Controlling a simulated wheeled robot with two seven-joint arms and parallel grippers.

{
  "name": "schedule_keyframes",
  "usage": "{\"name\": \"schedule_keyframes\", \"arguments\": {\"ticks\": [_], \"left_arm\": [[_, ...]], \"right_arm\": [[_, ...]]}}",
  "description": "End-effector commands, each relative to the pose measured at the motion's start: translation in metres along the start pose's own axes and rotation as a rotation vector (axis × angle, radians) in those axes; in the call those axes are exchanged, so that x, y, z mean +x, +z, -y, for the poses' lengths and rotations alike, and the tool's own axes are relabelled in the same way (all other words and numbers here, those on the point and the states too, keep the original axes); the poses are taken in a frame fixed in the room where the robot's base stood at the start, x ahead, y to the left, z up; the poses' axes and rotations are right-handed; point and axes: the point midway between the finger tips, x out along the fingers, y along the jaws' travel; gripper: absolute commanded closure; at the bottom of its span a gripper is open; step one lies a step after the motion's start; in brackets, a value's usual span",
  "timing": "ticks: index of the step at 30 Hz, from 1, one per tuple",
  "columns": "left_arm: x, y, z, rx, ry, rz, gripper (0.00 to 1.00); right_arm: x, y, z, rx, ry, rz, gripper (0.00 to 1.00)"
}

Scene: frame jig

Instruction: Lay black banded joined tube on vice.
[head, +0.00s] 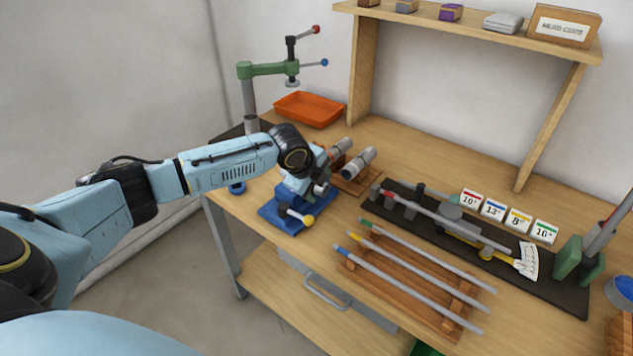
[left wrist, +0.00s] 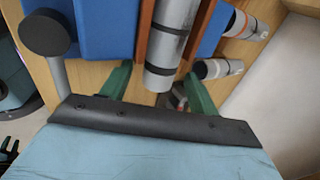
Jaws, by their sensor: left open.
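The blue vice (head: 281,213) stands near the bench's left front edge, with a yellow-knobbed handle. In the left wrist view, a silver tube with dark bands (left wrist: 176,32) lies between the vice's blue jaws (left wrist: 108,28) and their brown liners. My left gripper (left wrist: 158,76) is open, its green fingers either side of the tube's near end; I cannot tell whether they touch it. In the head view my left gripper (head: 308,181) is above the vice, and my arm hides much of it. Two banded tubes (head: 359,162) lie on a wooden rest behind the vice. My right gripper is not in view.
An orange tray (head: 309,109) and a green stand clamp (head: 268,69) are at the back left. A wooden rack (head: 405,290) with several thin rods fills the front. A long black fixture (head: 545,287), number cards (head: 519,220) and a shelf (head: 470,30) are to the right.

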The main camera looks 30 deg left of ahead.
Motion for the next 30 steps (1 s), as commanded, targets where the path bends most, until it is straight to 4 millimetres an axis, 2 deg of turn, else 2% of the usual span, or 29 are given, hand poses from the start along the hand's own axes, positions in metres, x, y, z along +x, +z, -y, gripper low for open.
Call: {"name": "schedule_keyframes", "arguments": {"ticks": [4, 7, 15, 21, 25, 30], "left_arm": [[-0.008, 0.001, 0.001, 0.001, -0.002, 0.0, 0.39], [-0.022, 0.001, 0.001, 0.002, -0.002, 0.001, 0.39], [-0.082, 0.001, 0.001, 0.003, -0.004, 0.002, 0.39], [-0.117, 0.001, 0.001, 0.001, -0.003, 0.001, 0.39], [-0.13, 0.0, 0.001, 0.001, -0.003, 0.001, 0.39], [-0.135, 0.0, 0.001, 0.0, -0.002, 0.0, 0.39]], "right_arm": [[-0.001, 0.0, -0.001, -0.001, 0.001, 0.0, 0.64], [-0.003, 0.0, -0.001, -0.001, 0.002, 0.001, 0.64], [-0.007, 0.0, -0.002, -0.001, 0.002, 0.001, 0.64], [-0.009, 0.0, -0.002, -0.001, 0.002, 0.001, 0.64], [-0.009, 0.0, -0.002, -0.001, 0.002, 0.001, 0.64], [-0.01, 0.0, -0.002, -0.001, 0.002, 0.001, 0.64]]}}
